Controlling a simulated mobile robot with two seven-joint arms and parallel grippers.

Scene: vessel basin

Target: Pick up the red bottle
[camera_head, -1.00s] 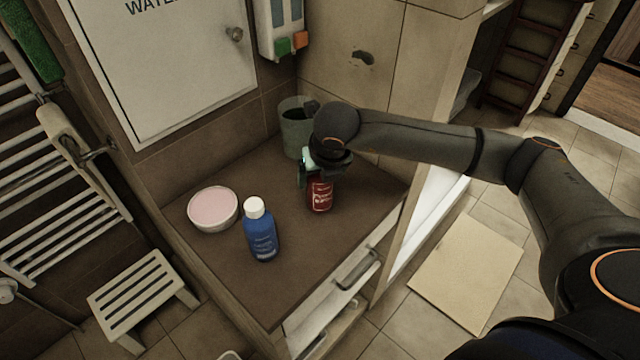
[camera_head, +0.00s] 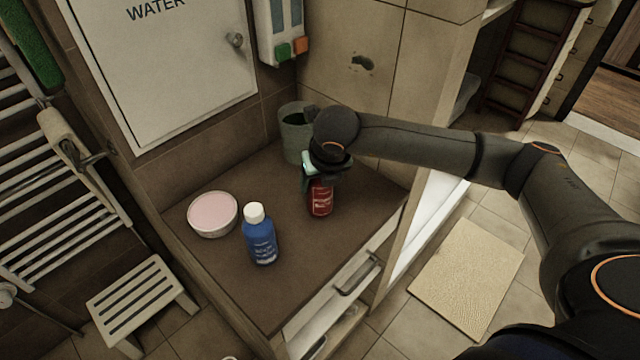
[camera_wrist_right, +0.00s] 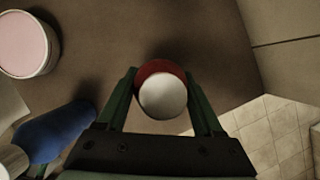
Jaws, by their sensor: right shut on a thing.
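The red bottle (camera_head: 321,199) stands upright on the brown counter (camera_head: 285,262), its upper part hidden by my right gripper in the head view. My right gripper (camera_head: 318,181) reaches down over it from the right and is shut on it. In the right wrist view the bottle's white cap (camera_wrist_right: 162,96) and red shoulder (camera_wrist_right: 160,68) sit between the two fingers of the gripper (camera_wrist_right: 163,98). I cannot tell any gap between the bottle's base and the counter. My left gripper is not in view.
A blue bottle with a white cap (camera_head: 260,240) and a round pink-topped tub (camera_head: 212,215) stand left of the red bottle. A grey cup (camera_head: 294,134) stands behind, near the wall corner. The counter's front is clear.

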